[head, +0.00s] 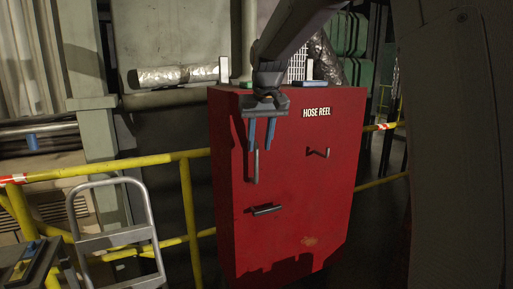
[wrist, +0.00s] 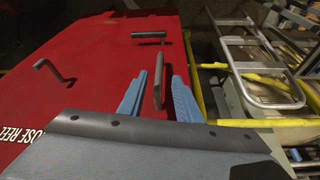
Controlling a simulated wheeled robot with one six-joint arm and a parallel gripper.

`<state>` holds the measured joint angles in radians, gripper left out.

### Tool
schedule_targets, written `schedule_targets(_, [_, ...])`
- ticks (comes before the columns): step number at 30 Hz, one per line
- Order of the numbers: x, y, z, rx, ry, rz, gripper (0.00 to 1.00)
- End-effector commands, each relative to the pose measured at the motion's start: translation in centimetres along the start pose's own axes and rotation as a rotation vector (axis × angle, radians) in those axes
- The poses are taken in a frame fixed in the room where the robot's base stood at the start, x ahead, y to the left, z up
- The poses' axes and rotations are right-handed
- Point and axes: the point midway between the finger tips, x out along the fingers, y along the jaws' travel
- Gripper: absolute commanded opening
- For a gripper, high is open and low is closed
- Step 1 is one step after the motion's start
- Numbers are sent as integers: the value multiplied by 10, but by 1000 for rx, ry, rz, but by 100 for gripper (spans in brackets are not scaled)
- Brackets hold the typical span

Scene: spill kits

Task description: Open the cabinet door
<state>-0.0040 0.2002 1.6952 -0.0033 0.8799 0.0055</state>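The red cabinet (head: 290,190), labelled HOSE REEL, stands upright in the head view; its front looks flat and closed, and I see no gap. A vertical grey bar handle (head: 256,168) is on its left part. My gripper (head: 260,149) is open at the handle's upper end, blue fingers pointing down. In the wrist view the handle (wrist: 158,82) appears between the two fingers of my gripper (wrist: 160,77), with gaps on both sides. I cannot tell how deep it sits between them. A horizontal handle (head: 266,210) is lower down, and a bent handle (head: 318,152) is to the right.
A yellow railing (head: 130,165) runs left of the cabinet and behind it. A grey step ladder (head: 115,238) stands at the front left. A foil-wrapped pipe (head: 175,76) is behind. Small items (head: 312,83) sit on the cabinet's top.

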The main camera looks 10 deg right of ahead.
Motion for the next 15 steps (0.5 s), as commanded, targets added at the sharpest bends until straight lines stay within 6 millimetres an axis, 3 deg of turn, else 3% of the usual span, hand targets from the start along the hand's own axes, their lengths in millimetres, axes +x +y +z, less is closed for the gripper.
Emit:
schedule_targets(1, [-8, 0, -10, 0, 12, 0, 31])
schedule_targets(5, [-12, 0, -22, -1, 24, 1, 31])
schedule_targets(15, [34, 0, -23, 0, 23, 1, 31])
